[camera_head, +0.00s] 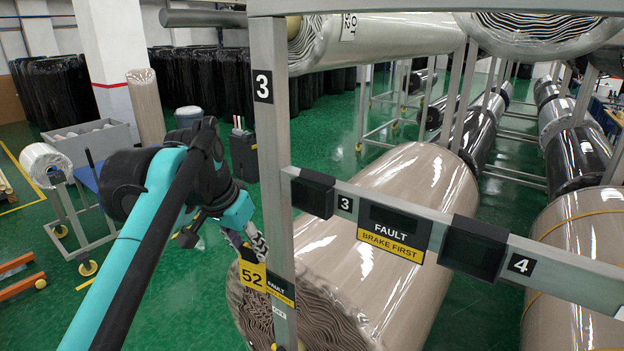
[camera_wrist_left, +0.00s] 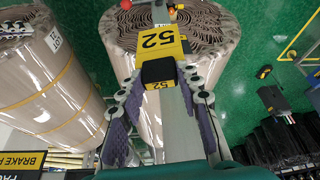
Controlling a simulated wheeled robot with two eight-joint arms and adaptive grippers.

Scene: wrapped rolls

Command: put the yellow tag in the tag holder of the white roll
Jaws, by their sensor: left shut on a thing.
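My left gripper (camera_head: 256,250) is shut on the yellow tag (camera_head: 252,275), which bears a black 52. It holds the tag close to the metal post marked 3 (camera_head: 272,150), in front of the end of a large beige wrapped roll (camera_head: 370,230). In the left wrist view the tag (camera_wrist_left: 158,42) shows between the fingertips, with a black block below it. Black holders (camera_head: 312,193) sit on the crossbar. I cannot tell which roll is the white one or which holder belongs to it. My right gripper is out of view.
A crossbar (camera_head: 350,205) with a FAULT BRAKE FIRST sign (camera_head: 392,244) runs to the right from the post. A pale wrapped roll (camera_head: 390,42) lies above. A small white roll on a stand (camera_head: 45,163) is at the left.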

